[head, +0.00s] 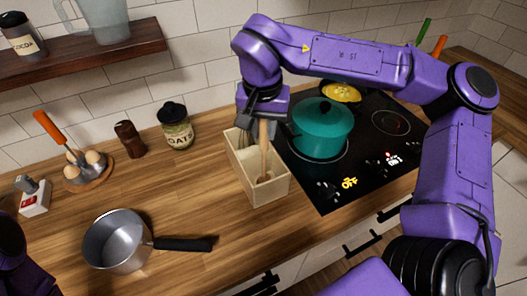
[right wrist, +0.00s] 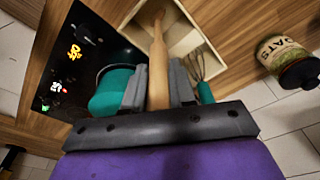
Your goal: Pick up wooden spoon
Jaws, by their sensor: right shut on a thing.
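The wooden spoon (head: 264,150) stands upright in a pale wooden utensil box (head: 271,193) in the head view, its lower end inside the box. My right gripper (head: 263,122) is above the box, shut on the upper part of the spoon's handle. In the right wrist view the spoon (right wrist: 157,58) runs between the two grey fingers of my right gripper (right wrist: 158,85) down into the box (right wrist: 185,37). A whisk with a teal handle (right wrist: 205,92) is beside the right-hand finger. My left gripper does not show; only a bit of purple arm is at the lower left.
A teal pot (head: 321,130) stands on the black cooktop (head: 340,182) close to the right of the box. A steel saucepan (head: 117,240) is at the front left. An oats jar (head: 175,127) stands behind left. Wooden counter is clear between saucepan and box.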

